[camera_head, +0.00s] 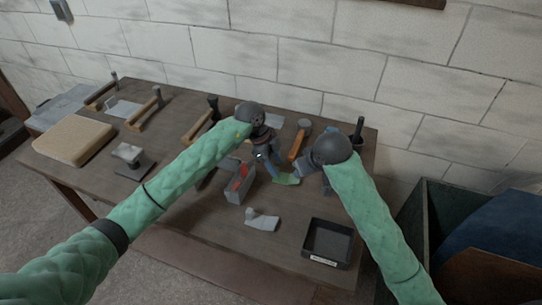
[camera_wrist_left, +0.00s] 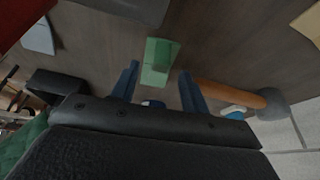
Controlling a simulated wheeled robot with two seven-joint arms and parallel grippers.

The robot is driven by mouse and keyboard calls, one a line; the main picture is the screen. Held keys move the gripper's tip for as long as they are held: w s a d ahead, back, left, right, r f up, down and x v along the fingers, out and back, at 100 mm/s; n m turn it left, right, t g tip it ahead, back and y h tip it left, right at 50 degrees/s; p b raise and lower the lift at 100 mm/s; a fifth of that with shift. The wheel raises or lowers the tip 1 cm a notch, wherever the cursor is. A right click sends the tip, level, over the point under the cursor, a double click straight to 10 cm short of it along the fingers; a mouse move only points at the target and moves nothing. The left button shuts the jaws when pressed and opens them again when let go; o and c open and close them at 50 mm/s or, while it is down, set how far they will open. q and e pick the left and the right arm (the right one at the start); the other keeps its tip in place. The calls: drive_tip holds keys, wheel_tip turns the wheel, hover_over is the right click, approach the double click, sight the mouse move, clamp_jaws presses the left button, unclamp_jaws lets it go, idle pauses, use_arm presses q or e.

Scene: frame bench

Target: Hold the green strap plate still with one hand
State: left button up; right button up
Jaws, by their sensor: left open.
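The green strap plate (camera_head: 288,179) lies on the bench near its middle, between my two grippers. In the left wrist view the green plate (camera_wrist_left: 159,58) shows as a flat piece with a paler end, lying between the two blue fingertips. My left gripper (camera_head: 268,166) is open, close to the plate, with a visible gap on each side; I cannot tell how high above it the fingers are. My right gripper (camera_head: 313,171) is near the plate's right side. Its fingers are small and partly hidden by its wrist, so its opening is unclear.
A grey holder with red inside (camera_head: 240,186), a grey bracket (camera_head: 262,220) and a black tray (camera_head: 327,243) lie in front. An orange-handled hammer (camera_head: 298,143) lies behind. A tan board (camera_head: 73,140) and wooden-handled tools are left. A dark bin (camera_head: 425,215) stands right.

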sight(278, 169)
use_arm(q)
drive_tip(key=shift+x, duration=1.8)
drive_tip(key=shift+c, duration=0.4)
clamp_jaws()
